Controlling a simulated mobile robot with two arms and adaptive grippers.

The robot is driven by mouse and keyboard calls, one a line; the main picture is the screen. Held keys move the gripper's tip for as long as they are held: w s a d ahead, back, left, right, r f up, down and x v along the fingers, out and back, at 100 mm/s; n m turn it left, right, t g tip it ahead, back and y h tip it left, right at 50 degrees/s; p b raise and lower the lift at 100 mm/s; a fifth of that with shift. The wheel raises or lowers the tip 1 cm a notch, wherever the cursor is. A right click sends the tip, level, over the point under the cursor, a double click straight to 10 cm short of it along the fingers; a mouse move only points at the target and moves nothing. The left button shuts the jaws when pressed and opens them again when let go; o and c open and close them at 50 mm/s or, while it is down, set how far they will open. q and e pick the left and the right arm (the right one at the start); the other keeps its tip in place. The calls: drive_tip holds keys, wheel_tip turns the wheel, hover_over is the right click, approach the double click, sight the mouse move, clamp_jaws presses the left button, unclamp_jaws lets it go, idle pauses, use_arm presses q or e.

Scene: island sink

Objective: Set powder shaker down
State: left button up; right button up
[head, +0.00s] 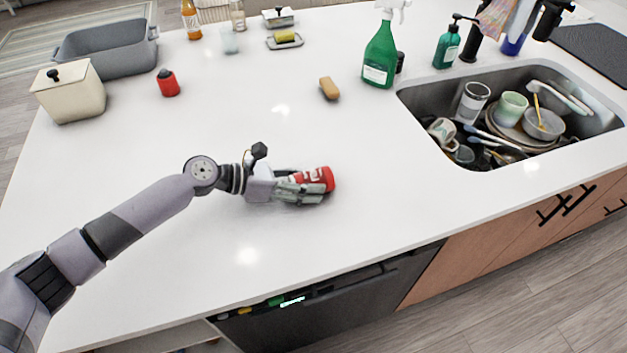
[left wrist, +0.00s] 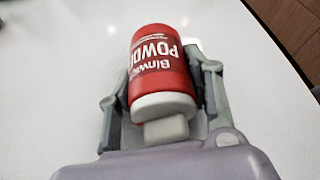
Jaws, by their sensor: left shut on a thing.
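The powder shaker (head: 318,177) is a red cylinder with white lettering. My left gripper (head: 303,186) is shut on it, over the white counter (head: 240,290). In the left wrist view the shaker (left wrist: 160,72) sits between the two fingers of the left gripper (left wrist: 163,90), with its white end toward the palm and its "POWDER" label partly visible. In the head view the fingers cover part of it. I cannot tell whether it touches the counter. My right gripper is not in view.
A sink (head: 440,150) full of dishes is at the right, with a green spray bottle (head: 380,60) beside it. A brown sponge-like block (head: 329,88), a small red container (head: 168,83), a cream canister (head: 72,95) and a grey basin (head: 110,55) stand farther back. Counter around the gripper is clear.

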sight(306, 176)
use_arm(q)
drive_tip(key=shift+c, duration=1.4)
wheel_tip(306, 176, up, 10)
drive_tip(key=shift+r, duration=0.1)
